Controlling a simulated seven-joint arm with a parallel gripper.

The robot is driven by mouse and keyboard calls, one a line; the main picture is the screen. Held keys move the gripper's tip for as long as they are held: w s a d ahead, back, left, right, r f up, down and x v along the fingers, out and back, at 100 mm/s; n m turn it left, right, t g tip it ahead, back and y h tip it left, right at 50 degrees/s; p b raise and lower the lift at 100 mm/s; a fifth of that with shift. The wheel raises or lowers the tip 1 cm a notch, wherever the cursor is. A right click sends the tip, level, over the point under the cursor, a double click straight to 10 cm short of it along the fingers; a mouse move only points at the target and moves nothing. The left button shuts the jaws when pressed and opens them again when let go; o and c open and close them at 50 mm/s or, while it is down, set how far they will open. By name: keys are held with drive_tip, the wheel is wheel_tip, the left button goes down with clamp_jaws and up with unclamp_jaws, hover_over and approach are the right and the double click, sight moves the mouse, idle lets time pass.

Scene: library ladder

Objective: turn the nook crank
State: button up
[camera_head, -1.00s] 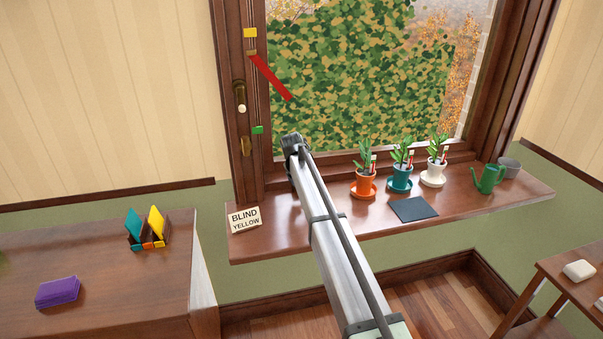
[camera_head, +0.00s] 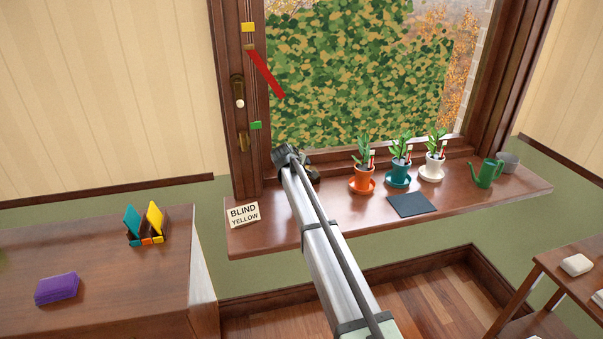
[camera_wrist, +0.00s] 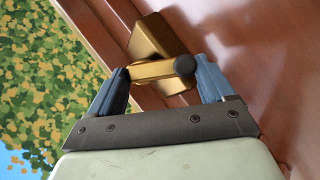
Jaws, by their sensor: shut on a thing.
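The nook crank (camera_wrist: 151,70) is brass, with a block-shaped housing (camera_wrist: 157,38) and a dark round knob (camera_wrist: 184,65); it fills the middle of the wrist view by the window frame. My gripper (camera_wrist: 164,73) has its two blue fingers on either side of the crank's arm and knob and is shut on it. In the head view, my gripper (camera_head: 287,158) is at the window's lower left, above the sill. A small part of the crank's base (camera_head: 314,174) shows just right of it; the arm hides the rest.
On the sill (camera_head: 290,233) stand a "BLIND YELLOW" card (camera_head: 243,215), several potted plants, a dark mat (camera_head: 411,205) and a green watering can (camera_head: 487,173). A red strip (camera_head: 266,74) and yellow (camera_head: 248,27) and green (camera_head: 255,125) tabs are on the left frame.

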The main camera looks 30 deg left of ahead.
drive_tip(key=shift+w+r, duration=0.1)
drive_tip(key=shift+w, duration=0.05)
drive_tip(key=o, duration=0.9)
drive_tip(key=v, duration=1.3)
drive_tip(key=shift+s+r, duration=0.3)
